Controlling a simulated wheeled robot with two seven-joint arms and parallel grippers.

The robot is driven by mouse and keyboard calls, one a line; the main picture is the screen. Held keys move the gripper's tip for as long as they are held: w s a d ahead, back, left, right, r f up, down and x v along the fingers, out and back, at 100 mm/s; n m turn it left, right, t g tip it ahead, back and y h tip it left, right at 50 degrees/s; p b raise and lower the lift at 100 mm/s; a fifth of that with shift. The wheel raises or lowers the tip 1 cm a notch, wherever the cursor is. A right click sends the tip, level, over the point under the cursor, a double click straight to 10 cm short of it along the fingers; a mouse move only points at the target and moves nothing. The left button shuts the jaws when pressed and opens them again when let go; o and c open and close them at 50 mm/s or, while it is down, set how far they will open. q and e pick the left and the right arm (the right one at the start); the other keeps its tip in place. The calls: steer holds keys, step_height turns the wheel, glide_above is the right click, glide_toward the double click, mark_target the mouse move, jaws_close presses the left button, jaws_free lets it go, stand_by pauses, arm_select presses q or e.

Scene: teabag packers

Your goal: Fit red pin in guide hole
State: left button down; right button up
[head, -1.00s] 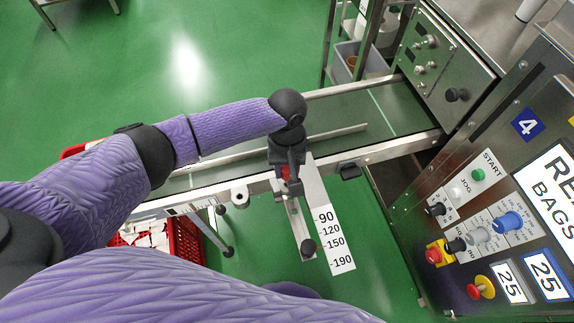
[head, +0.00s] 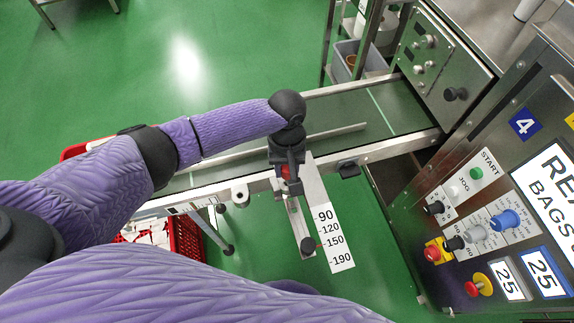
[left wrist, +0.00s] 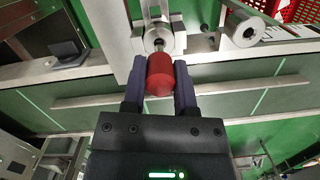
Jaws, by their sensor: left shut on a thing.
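The red pin (left wrist: 160,78) is held between the two fingers of my left gripper (left wrist: 159,85) in the left wrist view. Its thin metal tip meets a round metal collar (left wrist: 150,38) on the guide bracket; how deep the tip sits cannot be told. In the head view my left gripper (head: 287,175) is at the conveyor's near rail, at the top of the slotted bracket, and mostly hides the pin. A white scale plate (head: 334,238) marked 90 to 190 lies beside the bracket. My right gripper is not in view.
The conveyor rail (head: 402,150) runs across under my left gripper. A black knob (head: 308,244) sits at the bracket's lower end. A control panel (head: 450,240) with buttons stands at the right. A red crate (head: 186,238) is below the conveyor at left.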

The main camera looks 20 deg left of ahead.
mark_target(287, 176)
arm_select(q)
steer(key=shift+f, duration=0.25)
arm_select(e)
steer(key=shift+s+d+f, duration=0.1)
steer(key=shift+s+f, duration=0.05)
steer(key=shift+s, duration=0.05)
arm_select(q)
steer(key=shift+f, duration=0.3)
steer(key=shift+f+b, duration=0.4)
steer(key=shift+b, duration=0.05)
steer(key=shift+f, duration=0.1)
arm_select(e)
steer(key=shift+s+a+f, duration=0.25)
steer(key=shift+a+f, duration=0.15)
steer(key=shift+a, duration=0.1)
arm_select(q)
steer(key=shift+f, duration=0.1)
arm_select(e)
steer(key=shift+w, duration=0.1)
arm_select(q)
steer(key=shift+f, duration=0.35)
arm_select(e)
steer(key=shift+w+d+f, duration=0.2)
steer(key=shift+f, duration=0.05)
